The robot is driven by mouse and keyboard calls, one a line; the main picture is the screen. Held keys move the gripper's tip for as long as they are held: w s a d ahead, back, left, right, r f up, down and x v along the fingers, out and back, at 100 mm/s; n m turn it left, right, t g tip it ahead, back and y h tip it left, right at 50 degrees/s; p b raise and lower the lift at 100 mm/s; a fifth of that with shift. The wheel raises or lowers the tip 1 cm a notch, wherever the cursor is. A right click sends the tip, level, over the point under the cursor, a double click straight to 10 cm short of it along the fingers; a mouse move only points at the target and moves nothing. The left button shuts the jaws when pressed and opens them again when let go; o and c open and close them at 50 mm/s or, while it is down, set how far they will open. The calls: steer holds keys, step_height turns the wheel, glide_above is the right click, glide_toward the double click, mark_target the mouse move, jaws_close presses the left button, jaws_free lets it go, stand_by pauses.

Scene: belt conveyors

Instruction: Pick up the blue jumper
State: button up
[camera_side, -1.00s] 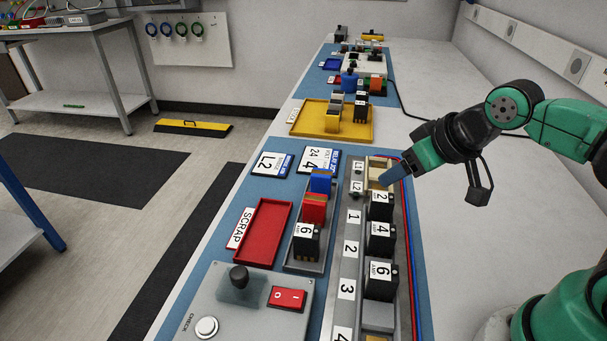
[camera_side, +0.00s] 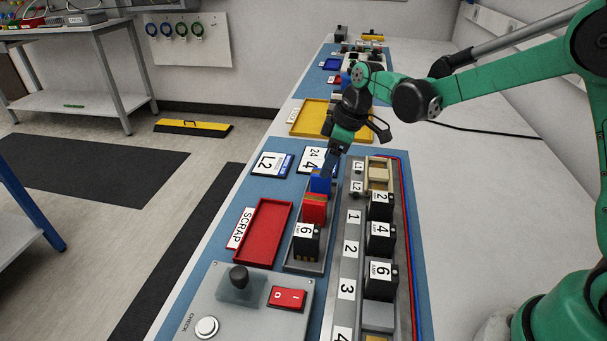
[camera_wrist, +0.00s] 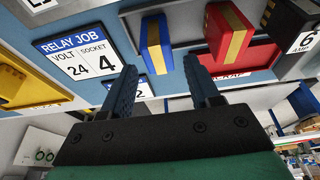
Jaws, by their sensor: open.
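The blue jumper (camera_side: 318,185) is a blue block with a gold stripe, standing at the far end of a narrow grey tray (camera_side: 290,267). In the wrist view, the blue jumper (camera_wrist: 146,42) shows beyond my fingertips, within the gap between them in the picture. My gripper (camera_side: 328,168) points down just above and beside the jumper in the side view, and partly covers it. My gripper (camera_wrist: 161,66) is open, with nothing between its fingers.
A red jumper (camera_side: 314,208) and a black 6 amp block (camera_side: 306,240) share the tray. A rail with numbered black blocks (camera_side: 381,240) runs to the right. A red scrap tray (camera_side: 263,230) lies left. Job cards (camera_side: 317,160) lie behind left.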

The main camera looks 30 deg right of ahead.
mark_target(319, 181)
steer(key=shift+w+f, duration=0.25)
steer(key=shift+f, duration=0.3)
steer(key=shift+x, duration=2.65)
steer(key=shift+a+r, duration=0.1)
jaws_close()
step_height(319, 181, up, 20)
